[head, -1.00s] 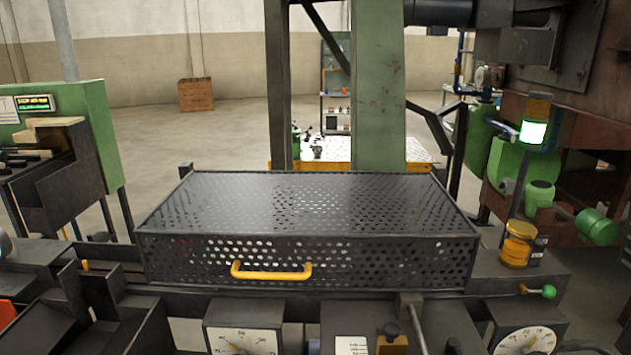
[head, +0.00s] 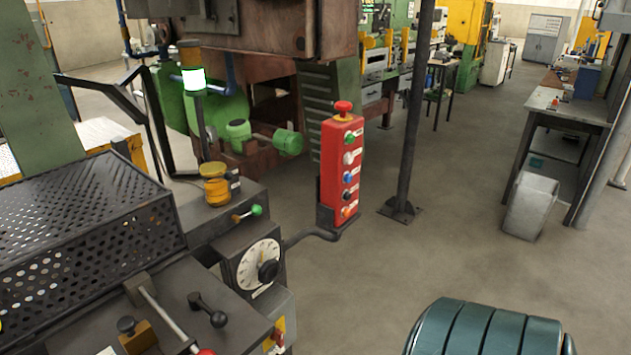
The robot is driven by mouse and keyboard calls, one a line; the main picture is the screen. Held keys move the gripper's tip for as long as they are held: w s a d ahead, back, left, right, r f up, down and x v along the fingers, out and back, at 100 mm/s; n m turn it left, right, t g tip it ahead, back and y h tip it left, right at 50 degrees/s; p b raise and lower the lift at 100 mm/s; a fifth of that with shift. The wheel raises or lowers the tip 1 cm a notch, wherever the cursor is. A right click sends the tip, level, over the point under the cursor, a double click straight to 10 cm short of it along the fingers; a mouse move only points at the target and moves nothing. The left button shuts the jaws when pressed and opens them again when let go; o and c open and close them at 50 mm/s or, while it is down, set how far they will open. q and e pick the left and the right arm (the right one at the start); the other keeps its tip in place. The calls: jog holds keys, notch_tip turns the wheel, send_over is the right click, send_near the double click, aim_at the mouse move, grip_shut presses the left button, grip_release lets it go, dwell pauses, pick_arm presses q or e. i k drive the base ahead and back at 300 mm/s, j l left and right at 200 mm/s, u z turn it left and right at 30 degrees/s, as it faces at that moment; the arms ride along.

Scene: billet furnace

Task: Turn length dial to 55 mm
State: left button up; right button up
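A dial (head: 258,266) with a white scale face and a black knob is on the right end of the dark machine bench. Its face is seen at an angle, and I cannot read its numbers or its setting. No readable label shows whether it is the length dial. Neither of my grippers is in view.
A red push-button box (head: 343,165) stands on a bent arm right of the dial. A perforated guard (head: 90,215) covers the left. Open floor lies right.

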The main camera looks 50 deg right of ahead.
aim_at(269, 270)
jog(key=z, duration=1.4)
jog(key=u, duration=0.35)
jog(key=l+u, duration=0.3)
jog(key=i+l+u, duration=0.1)
jog(key=l+u, duration=0.35)
jog(key=l, duration=0.5)
jog(key=l+u, duration=0.15)
jog(key=l, duration=0.45)
jog(key=k+l+u, duration=0.1)
jog(key=l, duration=0.9)
jog(key=k+l, duration=0.15)
jog(key=l, duration=0.25)
